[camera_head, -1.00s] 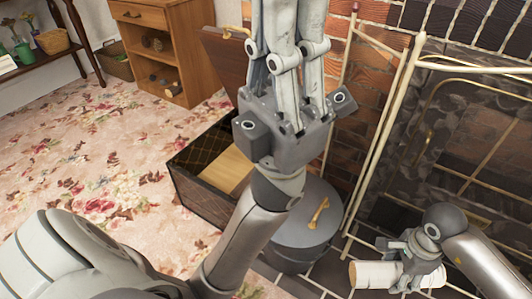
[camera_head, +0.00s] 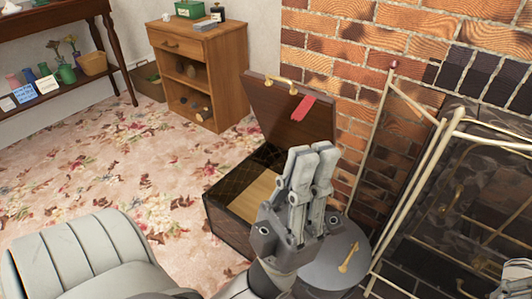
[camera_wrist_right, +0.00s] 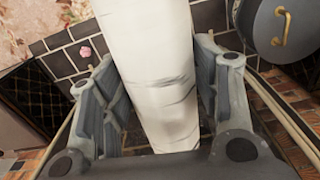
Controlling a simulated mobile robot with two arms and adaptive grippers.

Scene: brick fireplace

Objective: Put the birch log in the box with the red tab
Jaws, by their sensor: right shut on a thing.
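The birch log (camera_wrist_right: 150,75) is pale and thick, with thin dark marks. In the right wrist view it lies lengthwise between the fingers of my right gripper (camera_wrist_right: 155,100), which is shut on it. Only a grey sliver of the right arm shows at the lower right edge of the head view, and the log is out of sight there. The dark wooden box (camera_head: 226,222) stands open, with a pale bottom. Its raised lid (camera_head: 268,108) bears a red tab (camera_head: 303,108). My left gripper (camera_head: 314,153) points up, its fingertips together, partly hiding the box's right side.
A round grey lidded container (camera_head: 325,270) with a brass handle stands right of the box. A brass-framed fireplace screen (camera_head: 418,178) is farther right, before the brick wall (camera_head: 345,45). A wooden cabinet (camera_head: 205,60) stands behind. The floral carpet (camera_head: 110,160) on the left is clear.

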